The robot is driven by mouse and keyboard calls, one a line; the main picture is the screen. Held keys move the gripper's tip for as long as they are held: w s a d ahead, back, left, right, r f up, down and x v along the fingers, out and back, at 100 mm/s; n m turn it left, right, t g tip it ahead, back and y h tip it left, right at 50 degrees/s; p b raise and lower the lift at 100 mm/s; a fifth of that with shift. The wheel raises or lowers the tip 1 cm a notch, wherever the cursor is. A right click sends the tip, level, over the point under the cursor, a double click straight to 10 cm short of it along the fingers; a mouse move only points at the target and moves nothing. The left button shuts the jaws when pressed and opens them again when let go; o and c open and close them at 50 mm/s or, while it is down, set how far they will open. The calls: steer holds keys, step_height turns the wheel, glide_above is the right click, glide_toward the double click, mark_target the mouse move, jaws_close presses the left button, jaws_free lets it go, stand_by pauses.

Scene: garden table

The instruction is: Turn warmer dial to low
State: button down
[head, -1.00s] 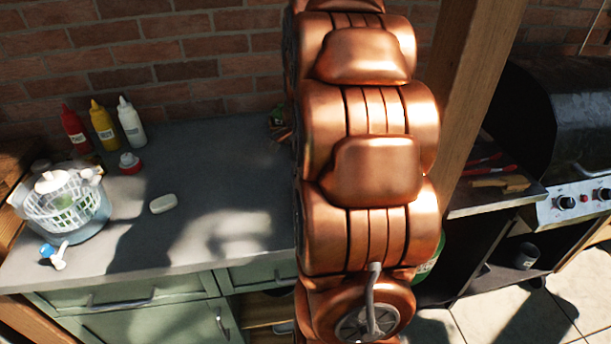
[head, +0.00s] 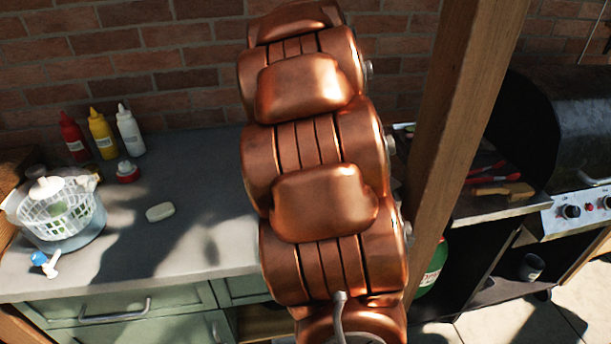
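Black dials (head: 570,211) sit on the pale front panel of the black grill at the right edge of the head view. A second dark knob (head: 606,202) is partly cut by the frame edge. I cannot tell which one is the warmer dial, and their settings are too small to read. My gripper is not visible.
A grey counter (head: 205,190) holds bottles (head: 103,134), a soap-like white bar (head: 160,212) and a white basket (head: 58,215). A wooden post (head: 445,150) stands between my arm and the grill (head: 560,130). Red-handled tools (head: 487,171) lie on the side shelf.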

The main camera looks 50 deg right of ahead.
steer(key=shift+m, duration=0.3)
steer(key=c, duration=0.8)
jaws_free()
steer(key=shift+r, duration=6)
